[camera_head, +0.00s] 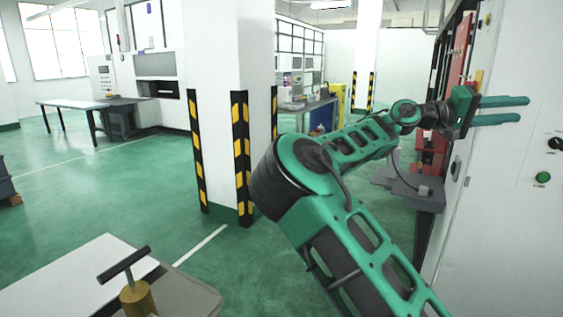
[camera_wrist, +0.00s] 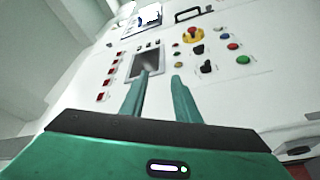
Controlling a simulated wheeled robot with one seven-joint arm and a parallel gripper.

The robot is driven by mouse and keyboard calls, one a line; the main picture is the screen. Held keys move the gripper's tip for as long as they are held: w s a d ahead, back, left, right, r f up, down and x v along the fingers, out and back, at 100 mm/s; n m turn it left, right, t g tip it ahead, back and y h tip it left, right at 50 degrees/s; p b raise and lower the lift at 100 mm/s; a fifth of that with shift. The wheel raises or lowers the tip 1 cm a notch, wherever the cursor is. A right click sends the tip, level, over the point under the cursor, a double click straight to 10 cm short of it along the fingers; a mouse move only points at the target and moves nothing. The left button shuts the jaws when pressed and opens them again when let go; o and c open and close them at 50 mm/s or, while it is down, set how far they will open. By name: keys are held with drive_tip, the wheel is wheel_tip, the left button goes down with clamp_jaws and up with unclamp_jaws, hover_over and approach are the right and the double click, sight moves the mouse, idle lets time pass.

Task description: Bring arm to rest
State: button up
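My gripper (camera_head: 503,110) is at the upper right of the head view, at the end of my raised green arm. Its two green fingers point right, in front of a white machine panel (camera_head: 515,205). In the wrist view the two fingers (camera_wrist: 157,92) stand apart with nothing between them. Beyond them the panel carries a small dark screen (camera_wrist: 143,63), a red and yellow emergency button (camera_wrist: 193,34), and several coloured buttons and dark knobs. The fingers overlap the panel in the picture; I cannot tell whether they touch it.
A striped pillar (camera_head: 241,150) stands left of my arm. A grey table (camera_head: 75,280) with a brass-coloured, black-handled tool (camera_head: 137,295) is at the lower left. A grey ledge (camera_head: 412,190) juts out beneath my wrist. Open green floor (camera_head: 110,195) lies to the left.

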drive_tip(key=s+d+f+g+y, duration=0.1)
drive_tip(key=s+d+f+y, duration=0.3)
drive_tip(key=f, duration=0.4)
drive_tip(key=s+d+f+y, duration=0.2)
drive_tip(key=s+d+f, duration=0.2)
drive_tip(key=d+f, duration=0.4)
drive_tip(key=s+a+f+y, duration=0.2)
drive_tip(key=s+f+y, duration=0.15)
drive_tip(key=f, duration=0.35)
drive_tip(key=s+a+f+y, duration=0.1)
drive_tip(key=s+f+y, duration=0.1)
drive_tip(key=s+f, duration=0.35)
drive_tip(key=s+a+f+t+y, duration=0.25)
drive_tip(key=a+f+y, duration=0.3)
drive_tip(key=a, duration=0.35)
drive_tip(key=s+a+t+y, duration=0.1)
drive_tip(key=s+a, duration=0.4)
drive_tip(key=a, duration=0.3)
drive_tip(key=s+a+r+n+t+y, duration=0.1)
drive_tip(key=s+a, duration=0.5)
drive_tip(key=a, duration=0.3)
drive_tip(key=shift+a, duration=0.2)
drive_tip(key=shift+t, duration=0.25)
